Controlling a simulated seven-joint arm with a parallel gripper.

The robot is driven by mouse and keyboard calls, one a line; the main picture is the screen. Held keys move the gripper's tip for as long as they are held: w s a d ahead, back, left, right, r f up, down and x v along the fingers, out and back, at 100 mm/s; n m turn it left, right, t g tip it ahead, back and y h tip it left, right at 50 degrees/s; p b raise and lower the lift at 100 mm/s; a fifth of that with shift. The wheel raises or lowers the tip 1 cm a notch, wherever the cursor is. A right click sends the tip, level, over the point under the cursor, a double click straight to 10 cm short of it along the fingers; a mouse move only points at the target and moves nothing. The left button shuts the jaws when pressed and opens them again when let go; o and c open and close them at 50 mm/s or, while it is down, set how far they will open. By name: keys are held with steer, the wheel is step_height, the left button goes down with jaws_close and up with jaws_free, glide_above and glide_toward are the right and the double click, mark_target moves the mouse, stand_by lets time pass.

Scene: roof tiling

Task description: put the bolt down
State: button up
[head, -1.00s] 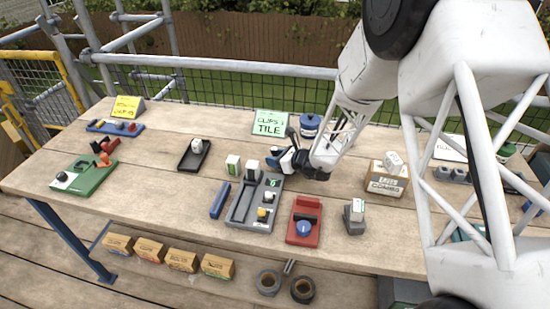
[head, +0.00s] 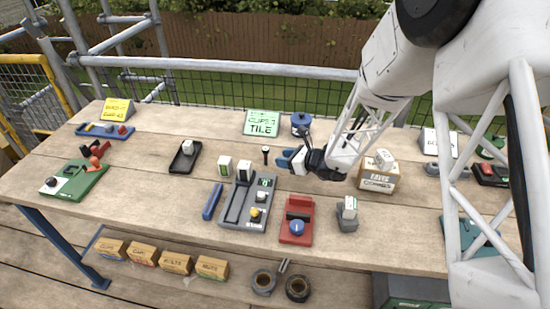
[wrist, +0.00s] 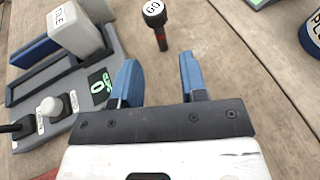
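The bolt (head: 265,153) stands upright on the wooden table, behind the grey device with the green display. It is dark with a round white-topped head, and in the wrist view the bolt (wrist: 155,18) shows "GO" on its head and a red band on its shank. My gripper (head: 287,158) is just to the right of it in the head view, apart from it. In the wrist view my gripper's blue fingers (wrist: 158,78) are spread with nothing between them, and the bolt is beyond their tips.
The grey device (head: 236,212) with a white tile block (head: 244,171) stands close in front of the bolt. A green "clips, tile" sign (head: 262,124) and a blue tin (head: 301,123) are behind. A cardboard box (head: 377,177) is right of my gripper.

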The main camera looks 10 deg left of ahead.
steer(key=shift+v, duration=2.15)
steer(key=s+d+r+n+g+h, duration=0.2)
steer(key=s+d+r+n, duration=0.2)
steer(key=s+r+n, duration=0.3)
steer(key=s+d+r+n+g+h, duration=0.25)
steer(key=s+r+n, duration=0.25)
steer(key=s+r, duration=0.35)
steer(key=s+d+r+n+t+h, duration=0.1)
steer(key=s+d+r+n+h, duration=0.3)
steer(key=s+d, duration=0.5)
steer(key=s+d+r+n+t+h, duration=0.1)
steer(key=s+d+r+n+h, duration=0.3)
steer(key=s+d, duration=0.5)
steer(key=s+n, duration=0.2)
steer(key=s, duration=0.1)
steer(key=shift+h, duration=0.35)
steer(key=shift+r, duration=0.1)
